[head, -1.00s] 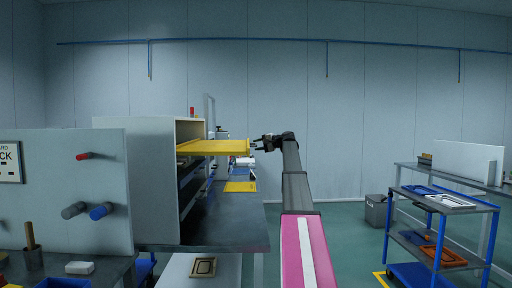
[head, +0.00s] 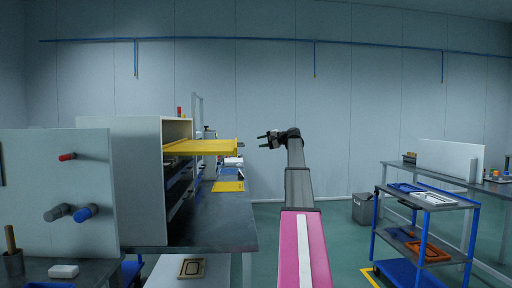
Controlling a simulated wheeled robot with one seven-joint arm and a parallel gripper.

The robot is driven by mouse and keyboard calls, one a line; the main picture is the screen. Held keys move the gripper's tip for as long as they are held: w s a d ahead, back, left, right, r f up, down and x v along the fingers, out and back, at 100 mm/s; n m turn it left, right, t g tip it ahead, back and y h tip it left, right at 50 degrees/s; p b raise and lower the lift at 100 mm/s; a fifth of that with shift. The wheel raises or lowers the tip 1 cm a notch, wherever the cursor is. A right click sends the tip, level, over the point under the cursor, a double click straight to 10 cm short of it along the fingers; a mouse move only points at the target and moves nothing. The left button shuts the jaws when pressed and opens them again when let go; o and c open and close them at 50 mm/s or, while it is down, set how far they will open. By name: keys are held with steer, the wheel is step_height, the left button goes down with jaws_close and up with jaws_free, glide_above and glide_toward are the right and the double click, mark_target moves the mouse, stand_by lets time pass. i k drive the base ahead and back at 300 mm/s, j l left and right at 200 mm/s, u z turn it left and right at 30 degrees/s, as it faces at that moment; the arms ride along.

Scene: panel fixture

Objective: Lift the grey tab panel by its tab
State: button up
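I cannot make out a grey tab panel with certainty. A yellow panel (head: 205,147) sticks out level from the upper part of an open-fronted cabinet (head: 138,185), with a raised lip at its right end. My gripper (head: 262,141) is at the end of my outstretched arm, to the right of that lip and apart from it. Its two fingers point left, spread apart, with nothing seen between them. Deeper parts of the cabinet's inside are hidden.
A pale upright board (head: 55,185) with red, grey and blue pegs stands at the left. A dark bench (head: 215,225) runs under the cabinet. A blue-framed cart (head: 425,205) and a grey bin (head: 362,208) stand at the right. Open floor lies between the bench and the cart.

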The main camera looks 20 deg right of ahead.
mark_target(434, 199)
steer(key=k+l, duration=0.2)
steer(key=l, duration=0.2)
steer(key=k+l, duration=0.45)
steer(key=l, duration=0.3)
